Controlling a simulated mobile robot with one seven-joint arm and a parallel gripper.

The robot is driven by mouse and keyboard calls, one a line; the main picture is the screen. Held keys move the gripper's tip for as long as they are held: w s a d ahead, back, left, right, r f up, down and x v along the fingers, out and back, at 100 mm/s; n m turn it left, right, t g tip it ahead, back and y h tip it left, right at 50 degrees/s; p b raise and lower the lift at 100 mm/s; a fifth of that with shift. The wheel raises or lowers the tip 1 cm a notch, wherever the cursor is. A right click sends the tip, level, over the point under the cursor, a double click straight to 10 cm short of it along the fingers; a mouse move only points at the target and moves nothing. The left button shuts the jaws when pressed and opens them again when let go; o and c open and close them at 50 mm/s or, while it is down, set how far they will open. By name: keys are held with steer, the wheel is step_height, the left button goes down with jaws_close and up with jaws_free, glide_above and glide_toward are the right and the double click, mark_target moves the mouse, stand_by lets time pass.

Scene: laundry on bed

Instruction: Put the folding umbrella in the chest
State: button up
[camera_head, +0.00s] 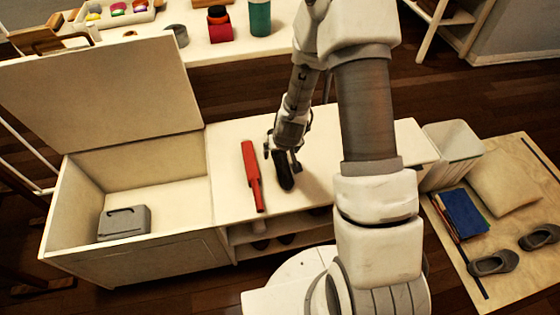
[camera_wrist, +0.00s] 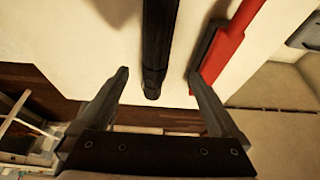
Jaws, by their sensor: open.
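The folding umbrella (camera_head: 285,178) appears to be the slim black object lying on the white bench top. In the wrist view the black umbrella (camera_wrist: 155,45) runs from the top edge down to a rounded end. My gripper (camera_head: 282,157) is open just above the umbrella. In the wrist view its fingertips (camera_wrist: 158,77) stand on either side of the umbrella's end, with gaps on both sides. The chest (camera_head: 140,257) is at the left, with its lid (camera_head: 105,85) raised. A grey case (camera_head: 124,223) lies inside it.
A red, handled brush-like object (camera_head: 251,175) lies left of the umbrella, close to one finger in the wrist view (camera_wrist: 232,40). Shoes sit in the shelf below. A mat (camera_head: 530,215) with shoes and a blue book (camera_head: 461,213) is right. A cluttered table (camera_head: 190,45) stands behind.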

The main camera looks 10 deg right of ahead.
mark_target(281, 156)
steer(key=x, duration=0.3)
steer(key=shift+w+f+b, duration=0.1)
steer(key=shift+f+b, duration=0.1)
steer(key=shift+b, duration=0.15)
steer(key=b+x, duration=0.1)
steer(key=x, duration=0.1)
steer(key=b+x, duration=0.1)
steer(key=x, duration=0.1)
steer(key=shift+w+d, duration=0.2)
steer(key=shift+d, duration=0.2)
steer(key=shift+w+f, duration=0.3)
steer(key=shift+f, duration=0.15)
jaws_close()
